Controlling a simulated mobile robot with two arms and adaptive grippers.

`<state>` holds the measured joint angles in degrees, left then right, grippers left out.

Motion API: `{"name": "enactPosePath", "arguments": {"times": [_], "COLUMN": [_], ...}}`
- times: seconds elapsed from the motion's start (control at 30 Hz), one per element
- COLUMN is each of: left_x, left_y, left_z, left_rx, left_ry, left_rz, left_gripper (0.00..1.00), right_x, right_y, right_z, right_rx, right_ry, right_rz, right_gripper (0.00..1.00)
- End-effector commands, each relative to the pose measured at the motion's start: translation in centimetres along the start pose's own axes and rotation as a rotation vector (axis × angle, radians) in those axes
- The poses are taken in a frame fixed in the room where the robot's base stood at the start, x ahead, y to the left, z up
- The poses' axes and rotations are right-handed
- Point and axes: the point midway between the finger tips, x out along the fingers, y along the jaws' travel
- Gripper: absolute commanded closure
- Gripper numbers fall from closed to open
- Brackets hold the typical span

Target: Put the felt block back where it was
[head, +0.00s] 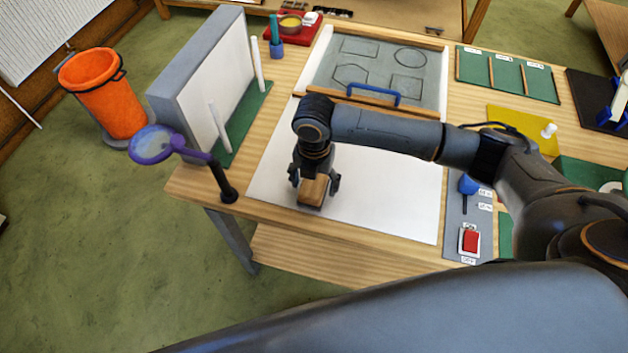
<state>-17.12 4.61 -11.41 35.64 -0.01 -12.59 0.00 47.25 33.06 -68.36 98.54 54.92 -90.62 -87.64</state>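The felt block (313,191) is a small wooden-brown block with a darker underside, low over the front of the white sheet (390,200). I cannot tell whether it touches the sheet. My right gripper (314,187) points down with a finger on each side of the block and appears shut on it. The upper part of the block is partly hidden by the gripper. My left gripper is not in view.
A blue-handled panel (375,75) with outlined shapes lies behind the sheet. A grey upright rack (198,80) and a purple-rimmed magnifier (155,143) stand at left. A switch plate (470,225) with a red switch is at right. Bare sheet lies right of the gripper.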

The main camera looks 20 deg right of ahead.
Motion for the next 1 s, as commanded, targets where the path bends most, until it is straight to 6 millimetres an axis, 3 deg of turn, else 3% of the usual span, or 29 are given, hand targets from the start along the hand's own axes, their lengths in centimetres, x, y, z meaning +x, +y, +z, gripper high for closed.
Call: {"name": "enactPosePath", "arguments": {"times": [0.37,0.8,1.0], "left_x": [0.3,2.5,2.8], "left_y": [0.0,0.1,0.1], "left_z": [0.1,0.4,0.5], "left_rx": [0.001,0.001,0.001], "left_ry": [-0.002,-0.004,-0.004], "left_rz": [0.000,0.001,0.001], "left_gripper": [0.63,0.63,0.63], "right_x": [-1.1,-9.8,-11.9], "right_y": [0.1,0.1,0.1], "right_z": [0.1,0.1,0.0], "right_rx": [0.000,0.000,0.000], "right_ry": [-0.002,-0.003,-0.001], "right_rz": [0.002,0.003,0.001], "right_gripper": [0.27,0.27,0.27]}}
